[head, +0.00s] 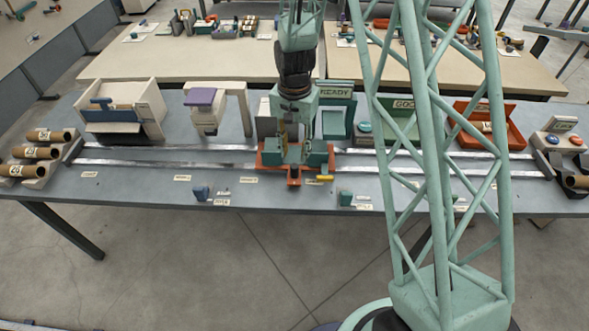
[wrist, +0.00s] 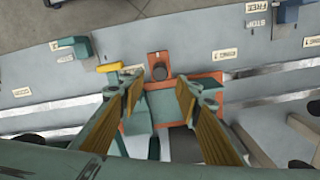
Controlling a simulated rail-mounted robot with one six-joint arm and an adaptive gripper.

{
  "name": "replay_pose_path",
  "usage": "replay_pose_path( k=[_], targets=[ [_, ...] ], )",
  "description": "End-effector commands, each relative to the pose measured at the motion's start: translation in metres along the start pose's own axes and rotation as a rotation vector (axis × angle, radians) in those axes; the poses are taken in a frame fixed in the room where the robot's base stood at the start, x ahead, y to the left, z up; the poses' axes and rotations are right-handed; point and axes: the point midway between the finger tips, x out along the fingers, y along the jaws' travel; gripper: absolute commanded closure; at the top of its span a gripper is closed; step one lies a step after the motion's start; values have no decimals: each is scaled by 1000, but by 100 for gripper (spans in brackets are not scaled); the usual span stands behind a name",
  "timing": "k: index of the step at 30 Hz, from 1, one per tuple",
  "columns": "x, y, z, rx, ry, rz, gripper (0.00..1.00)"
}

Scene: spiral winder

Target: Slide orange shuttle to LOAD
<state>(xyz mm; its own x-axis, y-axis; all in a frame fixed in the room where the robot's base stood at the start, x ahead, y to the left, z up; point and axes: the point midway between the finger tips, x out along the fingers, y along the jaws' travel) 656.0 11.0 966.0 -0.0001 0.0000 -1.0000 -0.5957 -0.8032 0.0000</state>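The orange shuttle (head: 269,158) sits across the two metal rails near the middle of the bench, with teal blocks on it. Its orange plate fills the middle of the wrist view (wrist: 205,78), where a dark round knob (wrist: 160,73) stands on its front tab. My gripper (head: 292,134) hangs over the shuttle. Contact with the shuttle cannot be told. No LOAD label is readable in the head view.
The rails (head: 150,163) run left and right of the shuttle and look clear. A yellow peg (head: 325,178) lies by its front right. Blue-green blocks (head: 201,193) stand along the front edge. A READY bin (head: 335,118) stands behind. Cardboard tubes (head: 38,153) lie at the left end.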

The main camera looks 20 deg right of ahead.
Motion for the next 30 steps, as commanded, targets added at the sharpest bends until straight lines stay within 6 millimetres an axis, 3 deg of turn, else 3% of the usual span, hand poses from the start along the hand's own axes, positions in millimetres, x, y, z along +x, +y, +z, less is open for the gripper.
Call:
replay_pose_path(
  k=[21,30],
  targets=[
    [67,0,0,0,-1,1,69],
    [86,0,0,0,-1,1,69]
  ],
)
